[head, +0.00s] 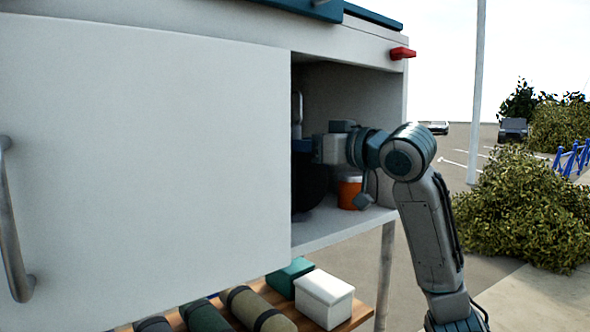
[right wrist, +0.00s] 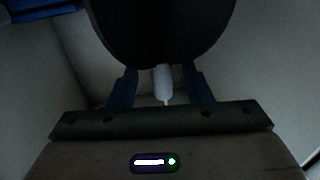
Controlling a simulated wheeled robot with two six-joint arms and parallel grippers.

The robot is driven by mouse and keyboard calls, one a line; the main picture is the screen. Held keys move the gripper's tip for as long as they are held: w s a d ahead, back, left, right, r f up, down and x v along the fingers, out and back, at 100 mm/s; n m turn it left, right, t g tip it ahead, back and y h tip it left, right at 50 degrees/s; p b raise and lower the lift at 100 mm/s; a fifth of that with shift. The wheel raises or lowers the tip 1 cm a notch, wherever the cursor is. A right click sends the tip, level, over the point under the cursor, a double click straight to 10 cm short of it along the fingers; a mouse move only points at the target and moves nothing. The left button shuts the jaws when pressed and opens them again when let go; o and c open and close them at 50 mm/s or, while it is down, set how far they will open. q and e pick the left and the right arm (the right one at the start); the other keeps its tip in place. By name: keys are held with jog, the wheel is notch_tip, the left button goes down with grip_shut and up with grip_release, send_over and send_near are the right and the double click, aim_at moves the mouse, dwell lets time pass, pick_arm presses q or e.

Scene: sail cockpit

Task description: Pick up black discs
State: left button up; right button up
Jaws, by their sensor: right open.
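A large black disc (head: 309,182) stands on edge inside the white cabinet, partly hidden by the door's edge. In the right wrist view the black disc (right wrist: 160,30) fills the top middle, just beyond the fingers. My right gripper (head: 302,146) reaches into the cabinet opening at the disc's upper part. In the right wrist view its two blue fingers (right wrist: 160,84) are apart, with the disc's lower edge close to their tips. I cannot tell whether they touch it. A slim white piece (right wrist: 162,82) shows between the fingers below the disc. My left gripper is out of view.
A white door panel (head: 140,165) with a metal handle (head: 14,220) covers the cabinet's left side. An orange container (head: 349,192) stands on the cabinet floor, right of the disc. A white box (head: 324,298) and rolled bundles lie on the wooden shelf below. A blue thing (right wrist: 40,9) shows upper left.

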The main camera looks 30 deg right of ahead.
jog(key=shift+p+x, duration=0.5)
jog(key=shift+x, duration=0.5)
jog(key=shift+w+a, duration=0.15)
jog(key=shift+w, duration=0.1)
grip_shut()
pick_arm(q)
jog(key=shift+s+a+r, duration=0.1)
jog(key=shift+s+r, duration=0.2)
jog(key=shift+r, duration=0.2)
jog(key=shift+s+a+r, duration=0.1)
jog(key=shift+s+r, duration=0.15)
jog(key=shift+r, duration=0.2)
pick_arm(e)
jog(key=shift+r, duration=0.15)
